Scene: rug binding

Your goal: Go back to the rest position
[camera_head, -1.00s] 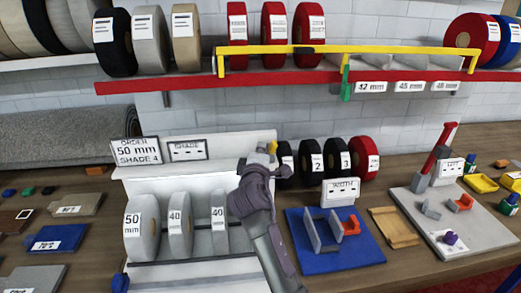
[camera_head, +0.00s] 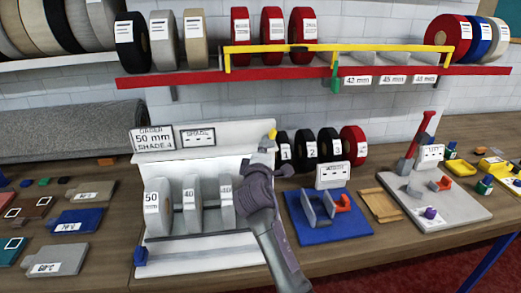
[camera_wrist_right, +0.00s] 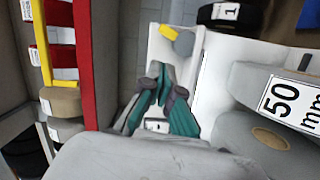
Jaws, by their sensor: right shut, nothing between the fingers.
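My right gripper (camera_wrist_right: 163,84) is shut with nothing between its teal fingertips in the right wrist view. In the head view my right wrist (camera_head: 258,188) is in front of the right end of the white spool stand (camera_head: 220,137) and hides the fingertips. Grey tape spools marked 50 and 40 (camera_head: 157,207) stand upright in the stand, left of my wrist. The spool marked 50 mm (camera_wrist_right: 255,78) is also large at the right of the wrist view. My left gripper is not in view.
A red shelf edge (camera_head: 200,80) with a yellow rail (camera_head: 400,48) runs above the bench. A blue fixture (camera_head: 330,232), wooden tray (camera_head: 381,206) and grey plate (camera_head: 440,210) lie to the right. Tagged sample plates (camera_head: 75,222) lie left. Some bench (camera_head: 100,250) is bare.

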